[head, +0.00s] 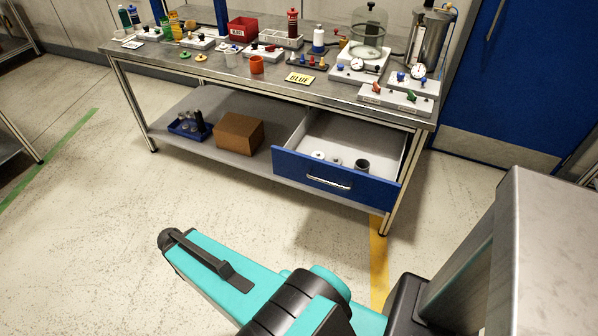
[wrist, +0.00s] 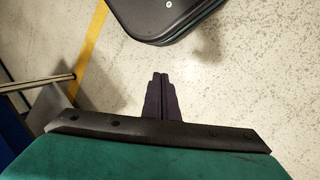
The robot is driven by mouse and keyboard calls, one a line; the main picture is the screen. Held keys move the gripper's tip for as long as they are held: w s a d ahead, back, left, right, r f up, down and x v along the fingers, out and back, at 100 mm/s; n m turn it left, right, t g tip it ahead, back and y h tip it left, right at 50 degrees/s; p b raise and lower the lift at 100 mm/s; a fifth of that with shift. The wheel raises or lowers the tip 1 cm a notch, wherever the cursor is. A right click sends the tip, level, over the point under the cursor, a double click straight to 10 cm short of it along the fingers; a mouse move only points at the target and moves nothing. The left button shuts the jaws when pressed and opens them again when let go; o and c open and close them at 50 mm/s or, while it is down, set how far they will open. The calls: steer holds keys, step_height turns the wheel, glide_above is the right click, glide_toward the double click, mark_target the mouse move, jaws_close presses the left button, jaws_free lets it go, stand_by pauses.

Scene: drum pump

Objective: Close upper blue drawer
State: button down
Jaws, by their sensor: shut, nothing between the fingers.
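The blue drawer (head: 333,181) hangs under the right end of the workbench and is pulled out. Its front is blue with a silver bar handle (head: 328,183). Its grey inside shows, with a dark cup (head: 362,166) and a few small white parts (head: 318,156) in it. Only this one blue drawer shows in the head view. My gripper (wrist: 160,76) shows in the wrist view, shut and empty, above the speckled floor. In the head view the gripper itself cannot be made out. My teal arm is in front of the bench, apart from the drawer.
The metal workbench (head: 205,68) carries bottles, cups, a glass jar (head: 370,35) and several small fittings. A cardboard box (head: 240,133) and a blue tray (head: 190,127) rest on its lower shelf. A blue door (head: 520,80) stands at right. The floor in front is clear.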

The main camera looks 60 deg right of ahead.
mark_target(299, 167)
steer(key=w+d+r+m+h+b, duration=0.1)
steer(key=d+r+m+b, duration=0.1)
steer(key=d+r+m, duration=0.35)
steer(key=w+d+r+m+h+b, duration=0.1)
steer(key=d+r+m+b, duration=0.15)
steer(key=d, duration=0.55)
steer(key=w+d+r+m+b, duration=0.1)
steer(key=w+d+r+m, duration=0.1)
steer(key=d+r+m, duration=0.3)
steer(key=s+d+r+m+h+b, duration=0.1)
steer(key=s+d+r+m, duration=0.2)
steer(key=d+r+m, duration=0.1)
steer(key=s+d+r+m+b, duration=0.2)
steer(key=d+r+m, duration=0.2)
steer(key=d, duration=0.3)
steer(key=s+d+r+m+h+b, duration=0.1)
steer(key=s+d+r+m, duration=0.2)
steer(key=d+r+m, duration=0.1)
steer(key=shift+s+d+h+b, duration=0.3)
steer(key=shift+d+b, duration=0.1)
steer(key=shift+d, duration=0.4)
steer(key=shift+f, duration=0.1)
